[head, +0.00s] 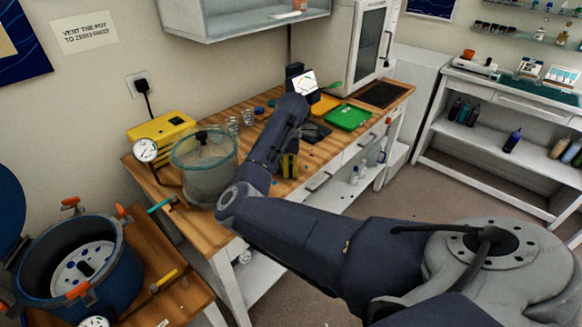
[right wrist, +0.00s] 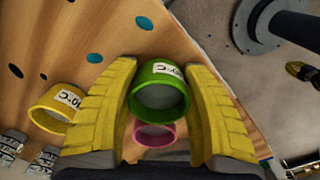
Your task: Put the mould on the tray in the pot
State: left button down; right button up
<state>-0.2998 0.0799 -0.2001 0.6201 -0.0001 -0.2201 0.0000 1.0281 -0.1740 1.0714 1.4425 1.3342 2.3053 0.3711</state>
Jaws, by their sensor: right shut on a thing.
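My right gripper (head: 288,166) hangs at the front of the wooden bench, its yellow fingers pointing down. In the right wrist view its fingers (right wrist: 158,88) are shut on a green ring-shaped mould (right wrist: 160,91) with a white label. A pink ring (right wrist: 155,134) shows just past the green one, and a yellow ring with a label (right wrist: 57,108) lies to the left. The open blue pot (head: 80,265) stands at the lower left in the head view, with a light perforated plate inside. A green tray (head: 347,117) lies farther back on the bench. My left gripper is out of view.
A clear lidded chamber (head: 205,168) stands on the bench between my right gripper and the pot. A yellow pump (head: 160,130) and a gauge (head: 145,150) are behind it. Orange clamps (head: 78,291) stick up around the pot's rim, and its blue lid (head: 8,205) stands raised at left.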

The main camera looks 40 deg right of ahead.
jog(key=shift+f, duration=0.2)
jog(key=o, duration=1.2)
notch_tip(320, 180, up, 11)
jog(key=shift+r, duration=0.1)
jog(key=shift+o, duration=0.7)
jog(key=shift+s+r, duration=0.1)
jog(key=shift+r, duration=0.45)
